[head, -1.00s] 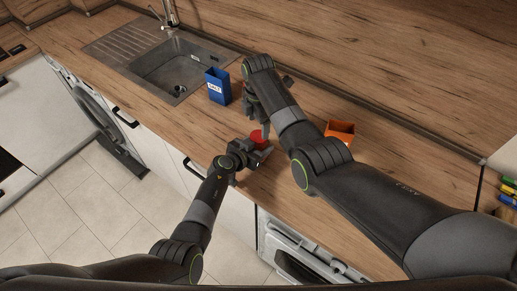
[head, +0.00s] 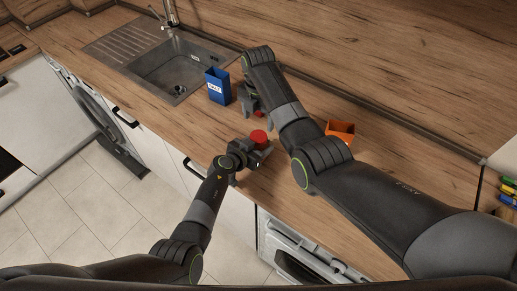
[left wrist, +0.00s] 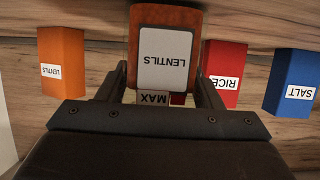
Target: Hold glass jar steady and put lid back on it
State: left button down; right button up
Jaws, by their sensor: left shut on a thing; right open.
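The glass jar (left wrist: 165,60) shows upside down in the left wrist view, with orange contents and a LENTILS label. My left gripper (head: 254,153) is shut on it, one finger on each side, over the worktop's front part. The round red lid (head: 259,137) lies over the jar's top in the head view and looks roughly level. I cannot tell whether it is fully seated. The lid and left gripper hide most of the jar there. My right gripper (head: 250,104) is open, behind and apart from the lid.
A blue SALT box (head: 217,86) stands left of my right gripper. An orange box (head: 341,130), labelled LENTILS in the left wrist view, stands to the right, beside my right forearm. A red RICE box (left wrist: 223,75) shows in the left wrist view. The sink (head: 178,68) is back left.

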aim_at(258, 136)
notch_tip(258, 136, down, 7)
jog(key=shift+f, duration=0.15)
dwell(0.4)
jog(key=c, duration=1)
jog(key=m, duration=0.4)
jog(key=shift+c, duration=0.2)
jog(key=m, duration=0.5)
jog(key=shift+m, duration=0.4)
jog(key=o, duration=1.1)
